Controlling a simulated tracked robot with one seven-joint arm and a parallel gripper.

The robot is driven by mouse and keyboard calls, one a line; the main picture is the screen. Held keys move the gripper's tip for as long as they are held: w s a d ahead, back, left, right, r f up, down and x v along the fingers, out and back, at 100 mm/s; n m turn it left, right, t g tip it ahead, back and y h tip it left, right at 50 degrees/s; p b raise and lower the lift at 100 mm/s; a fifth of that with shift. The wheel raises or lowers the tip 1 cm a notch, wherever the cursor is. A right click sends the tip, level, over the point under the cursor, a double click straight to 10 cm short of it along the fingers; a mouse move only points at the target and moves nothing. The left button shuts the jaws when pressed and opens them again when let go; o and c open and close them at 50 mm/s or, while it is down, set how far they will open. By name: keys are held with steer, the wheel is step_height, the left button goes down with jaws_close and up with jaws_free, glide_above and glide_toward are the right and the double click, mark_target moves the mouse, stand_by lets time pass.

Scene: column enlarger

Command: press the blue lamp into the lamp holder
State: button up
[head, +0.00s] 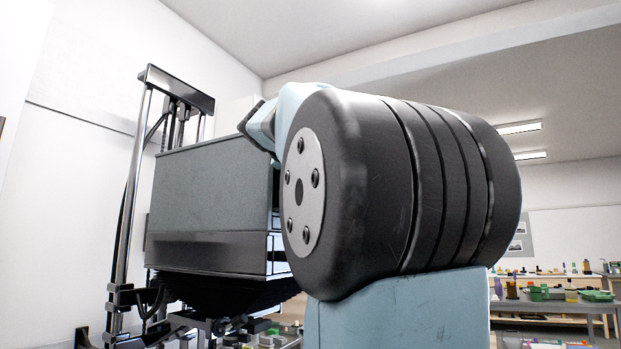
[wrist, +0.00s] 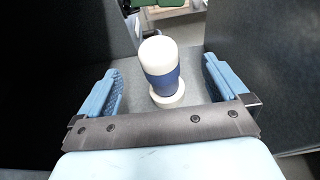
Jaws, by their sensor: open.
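The blue lamp (wrist: 162,84) shows in the wrist view, with a white rounded top and a blue band. It stands upright on a white round base that looks like the lamp holder (wrist: 168,100); how deep it sits in it I cannot tell. My gripper (wrist: 168,88) is open, with one blue finger on each side of the lamp and a clear gap on both sides. In the head view the lamp, the holder and my fingers are hidden behind my own arm and the dark enlarger head (head: 210,195).
Dark panels of the enlarger stand close on the left and right in the wrist view. In the head view the enlarger's column (head: 135,190) rises at the left. Benches with several small items (head: 555,305) stand far back at the right.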

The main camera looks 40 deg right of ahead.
steer(key=shift+s+a+r, duration=0.1)
steer(key=shift+a, duration=0.15)
steer(key=shift+x, duration=2.1)
steer(key=shift+s+a, duration=0.25)
steer(key=shift+a, duration=0.35)
steer(key=shift+s+a, duration=0.25)
steer(key=shift+a, duration=0.4)
steer(key=shift+s+a, duration=0.25)
steer(key=shift+a, duration=0.35)
steer(key=shift+w+d, duration=0.25)
steer(key=shift+d, duration=0.4)
steer(key=shift+w+d, duration=0.25)
steer(key=shift+d, duration=0.35)
steer(key=shift+w+d, duration=0.25)
steer(key=shift+d, duration=0.4)
steer(key=shift+r, duration=1.85)
